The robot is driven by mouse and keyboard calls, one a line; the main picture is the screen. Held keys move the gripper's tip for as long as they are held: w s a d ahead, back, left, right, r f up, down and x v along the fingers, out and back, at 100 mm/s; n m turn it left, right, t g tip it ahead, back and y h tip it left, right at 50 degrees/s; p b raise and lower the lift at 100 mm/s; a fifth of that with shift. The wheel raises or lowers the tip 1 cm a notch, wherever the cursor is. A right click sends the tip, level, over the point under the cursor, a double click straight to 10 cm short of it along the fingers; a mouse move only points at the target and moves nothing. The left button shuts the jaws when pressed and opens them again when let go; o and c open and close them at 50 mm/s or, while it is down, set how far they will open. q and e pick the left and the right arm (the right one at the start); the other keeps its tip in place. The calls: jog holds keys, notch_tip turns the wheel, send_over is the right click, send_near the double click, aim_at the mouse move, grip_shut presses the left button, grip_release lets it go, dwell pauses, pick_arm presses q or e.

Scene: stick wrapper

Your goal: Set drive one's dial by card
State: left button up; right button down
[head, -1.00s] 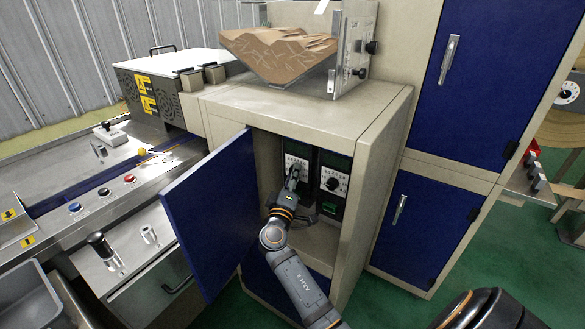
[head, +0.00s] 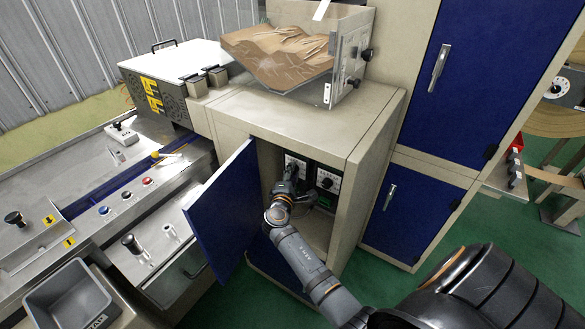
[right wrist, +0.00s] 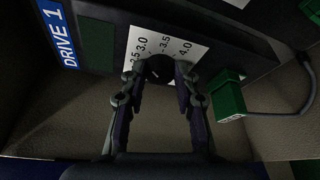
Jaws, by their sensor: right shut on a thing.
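Drive one, marked by a blue "DRIVE 1" label (right wrist: 60,35) in the right wrist view, sits inside the open cabinet. Its black dial (right wrist: 159,69) stands on a white scale plate (right wrist: 178,42) with 2.5, 3.0, 3.5 and 4.0 readable. My right gripper (right wrist: 160,78) is shut on the dial, one finger on each side. In the head view my right gripper (head: 288,186) reaches into the cabinet and covers most of drive one. A second drive (head: 327,182) with its own dial stands to the right. No card can be made out. My left gripper is not in view.
The blue cabinet door (head: 222,210) stands open left of my right arm. The cabinet's side wall (head: 362,185) is close on the right. A green connector with a cable (right wrist: 228,98) lies near the right finger. A steel control panel (head: 120,195) is at left.

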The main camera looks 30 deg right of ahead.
jog(key=shift+r, duration=0.1)
dwell(0.4)
jog(key=c, duration=1)
grip_release()
jog(key=v, duration=0.7)
jog(key=shift+a, duration=0.2)
jog(key=shift+s, duration=0.15)
